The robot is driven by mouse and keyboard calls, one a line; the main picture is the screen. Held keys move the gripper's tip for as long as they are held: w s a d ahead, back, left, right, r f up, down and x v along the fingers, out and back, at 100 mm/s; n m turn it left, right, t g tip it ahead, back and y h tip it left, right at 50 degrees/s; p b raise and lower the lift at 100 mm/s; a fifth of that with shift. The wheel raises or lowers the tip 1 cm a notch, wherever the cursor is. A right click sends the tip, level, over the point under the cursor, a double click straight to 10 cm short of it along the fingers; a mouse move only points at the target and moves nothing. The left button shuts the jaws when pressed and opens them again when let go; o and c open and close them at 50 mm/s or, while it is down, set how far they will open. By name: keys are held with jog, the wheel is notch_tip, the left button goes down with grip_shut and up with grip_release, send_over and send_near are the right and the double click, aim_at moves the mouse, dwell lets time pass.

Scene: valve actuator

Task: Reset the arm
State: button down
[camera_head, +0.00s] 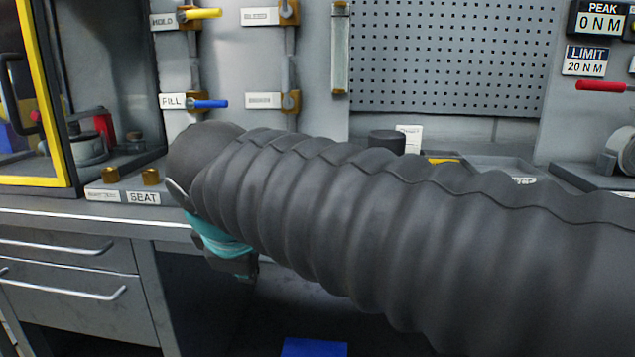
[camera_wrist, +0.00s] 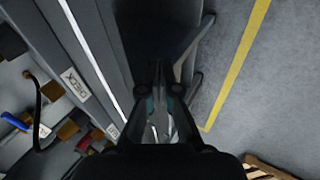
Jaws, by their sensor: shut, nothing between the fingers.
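My arm, in a dark ribbed sleeve, stretches across the head view from the lower right to the left, in front of the bench edge. A teal wrist part shows below its far end, and my gripper's fingers cannot be made out there. In the wrist view my gripper (camera_wrist: 159,72) is at the middle, its dark fingers together, shut and empty. It points down past the bench front, over the floor side, touching nothing that I can see.
The workbench (camera_head: 92,213) has drawers (camera_head: 70,290) at the left. A yellow-framed cabinet (camera_head: 62,95), a yellow-handled valve (camera_head: 203,13), a blue-handled valve (camera_head: 210,104) and a pegboard (camera_head: 450,55) stand behind. Open floor (camera_wrist: 285,90) with a yellow line (camera_wrist: 240,60) lies to the right.

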jog(key=s+d+f+m, duration=0.3)
jog(key=d+f+m, duration=0.2)
jog(key=d, duration=0.3)
jog(key=s+d+f+m, duration=0.3)
jog(key=d+f+m, duration=0.2)
jog(key=d, duration=0.4)
jog(key=s+d+f+m+g, duration=0.1)
jog(key=s+d+f+m, duration=0.2)
jog(key=d+f+m, duration=0.2)
jog(key=shift+s+d+f+m+h, duration=0.35)
jog(key=shift+d+m, duration=0.55)
jog(key=shift+d, duration=0.85)
jog(key=shift+r, duration=0.1)
